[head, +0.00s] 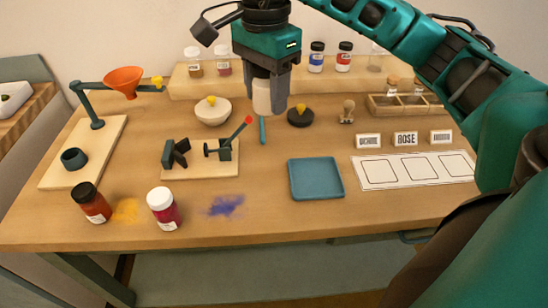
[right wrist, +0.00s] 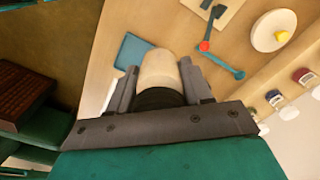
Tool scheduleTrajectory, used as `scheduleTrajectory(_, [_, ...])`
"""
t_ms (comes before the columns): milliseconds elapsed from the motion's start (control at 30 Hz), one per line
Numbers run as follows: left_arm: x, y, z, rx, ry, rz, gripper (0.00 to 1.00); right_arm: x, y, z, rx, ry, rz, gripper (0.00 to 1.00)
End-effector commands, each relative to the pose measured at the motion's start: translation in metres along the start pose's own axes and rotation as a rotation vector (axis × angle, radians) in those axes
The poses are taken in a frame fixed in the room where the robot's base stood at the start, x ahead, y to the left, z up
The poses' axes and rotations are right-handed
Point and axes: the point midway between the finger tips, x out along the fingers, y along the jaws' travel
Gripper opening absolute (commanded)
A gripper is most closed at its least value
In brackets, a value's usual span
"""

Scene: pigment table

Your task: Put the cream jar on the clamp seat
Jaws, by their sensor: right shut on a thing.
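The cream jar (head: 262,97) hangs between the fingers of my right gripper (head: 268,90), which is shut on it. In the right wrist view the jar (right wrist: 158,70) has a pale cream body and a black lid end nearest the gripper (right wrist: 155,85). It is held above the back middle of the table, behind and right of the clamp. The clamp's wooden base (head: 200,173) carries two dark jaws (head: 176,152) and a lever with a red knob (head: 249,120). The space between the clamp's parts looks empty. My left gripper is not in view.
An orange-funnel stand (head: 124,82) is at left. Two jars (head: 95,204) (head: 164,207) stand in front. A blue tray (head: 316,178) lies at right.

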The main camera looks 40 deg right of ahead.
Motion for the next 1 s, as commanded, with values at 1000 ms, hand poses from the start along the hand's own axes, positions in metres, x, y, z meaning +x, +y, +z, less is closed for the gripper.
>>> scheduleTrajectory(1000, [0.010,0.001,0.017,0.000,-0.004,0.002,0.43,0.178,0.000,0.001,-0.003,-0.001,0.002,0.15])
